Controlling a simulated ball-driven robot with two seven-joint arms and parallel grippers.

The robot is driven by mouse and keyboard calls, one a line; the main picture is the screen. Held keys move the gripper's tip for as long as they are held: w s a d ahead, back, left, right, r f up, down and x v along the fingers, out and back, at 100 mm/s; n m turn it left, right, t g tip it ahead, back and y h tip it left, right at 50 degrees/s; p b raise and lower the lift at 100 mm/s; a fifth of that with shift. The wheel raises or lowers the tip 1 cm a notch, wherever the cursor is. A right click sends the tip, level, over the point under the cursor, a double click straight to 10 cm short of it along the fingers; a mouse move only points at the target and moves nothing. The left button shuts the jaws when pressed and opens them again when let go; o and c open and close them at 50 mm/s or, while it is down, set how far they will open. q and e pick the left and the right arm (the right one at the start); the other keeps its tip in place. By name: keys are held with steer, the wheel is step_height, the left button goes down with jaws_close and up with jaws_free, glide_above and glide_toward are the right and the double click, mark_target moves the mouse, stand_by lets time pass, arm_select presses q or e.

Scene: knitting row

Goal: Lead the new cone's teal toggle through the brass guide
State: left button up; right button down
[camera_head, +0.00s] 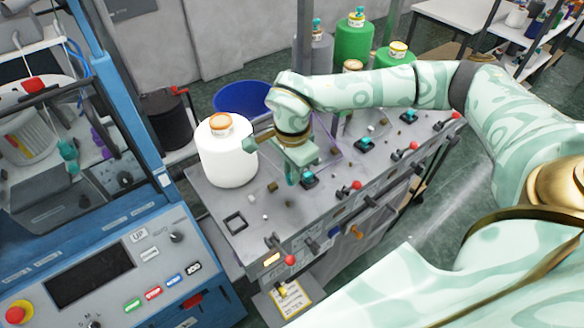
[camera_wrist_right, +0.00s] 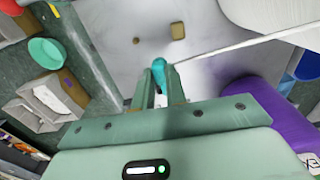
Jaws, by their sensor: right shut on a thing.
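My right gripper (camera_head: 291,181) is low over the grey machine top, to the right of the white cone (camera_head: 226,160) with its orange top. In the right wrist view its two fingers (camera_wrist_right: 161,88) are shut on the teal toggle (camera_wrist_right: 159,72), which sticks out past the fingertips. A pale thread (camera_wrist_right: 235,47) runs from the toggle toward the upper right. The toggle cannot be made out for sure in the head view. I cannot pick out the brass guide with certainty in either view. My left gripper is not in view.
The grey machine top (camera_head: 262,222) carries several small dark and teal fittings (camera_head: 364,144). Red-knobbed levers (camera_head: 289,260) line its front edge. Green cones (camera_head: 354,40) stand behind my right arm. A blue bin (camera_head: 245,97) is behind the white cone. A blue control cabinet (camera_head: 120,250) stands left.

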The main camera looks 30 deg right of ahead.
steer(key=shift+f+b, duration=1.05)
steer(key=shift+f, duration=0.4)
steer(key=shift+s+a, duration=0.2)
steer(key=shift+a, duration=2.7)
